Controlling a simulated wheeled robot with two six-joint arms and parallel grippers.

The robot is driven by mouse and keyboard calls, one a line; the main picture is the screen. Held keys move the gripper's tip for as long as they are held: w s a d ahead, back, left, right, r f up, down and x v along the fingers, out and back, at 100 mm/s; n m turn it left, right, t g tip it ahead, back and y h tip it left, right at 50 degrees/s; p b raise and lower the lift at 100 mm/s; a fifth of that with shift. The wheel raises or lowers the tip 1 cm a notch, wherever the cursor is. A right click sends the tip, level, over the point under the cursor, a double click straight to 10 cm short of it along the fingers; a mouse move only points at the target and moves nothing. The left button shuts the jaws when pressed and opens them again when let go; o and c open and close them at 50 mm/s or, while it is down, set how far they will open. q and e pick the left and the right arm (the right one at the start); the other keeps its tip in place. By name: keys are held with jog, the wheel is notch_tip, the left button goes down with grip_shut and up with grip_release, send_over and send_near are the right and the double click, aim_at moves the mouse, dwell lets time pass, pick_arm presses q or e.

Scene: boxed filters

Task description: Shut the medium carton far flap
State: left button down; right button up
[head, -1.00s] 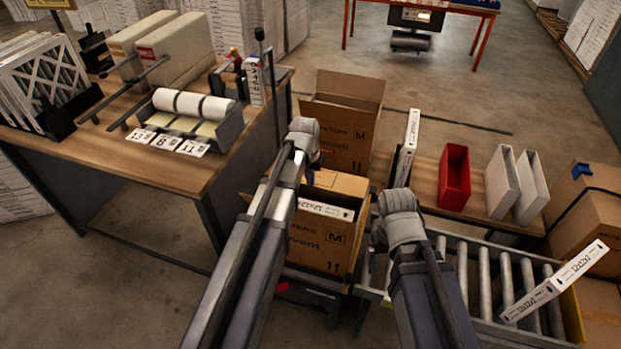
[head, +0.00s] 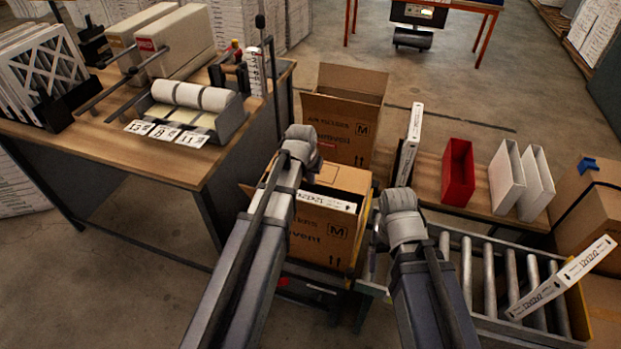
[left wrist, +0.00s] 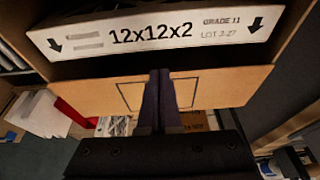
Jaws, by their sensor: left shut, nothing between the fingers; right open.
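The medium carton (head: 322,238) is brown with an M mark and stands in front of me. A white filter box marked 12x12x2 (head: 328,201) shows at its top, and also in the left wrist view (left wrist: 150,36).
A second M carton (head: 340,130) with a raised flap stands behind. A roller conveyor (head: 490,275) and a shelf with a red bin (head: 457,172) and white bins lie right. A wooden bench (head: 165,165) stands left. Another filter box (head: 562,277) leans on the conveyor.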

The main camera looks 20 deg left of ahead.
pick_arm(q)
jog(key=shift+r+p, duration=0.7)
jog(key=shift+r, duration=0.1)
jog(key=shift+r, duration=0.1)
jog(key=p+v, duration=1.3)
jog(key=shift+r, duration=0.35)
jog(key=s+d+f+m+g+y+b, duration=0.1)
jog(key=s+d+f+m+g+b, duration=0.2)
jog(key=s+d, duration=1.1)
jog(key=s+f+g, duration=0.1)
jog(key=s, duration=0.2)
jog(key=shift+y, duration=0.3)
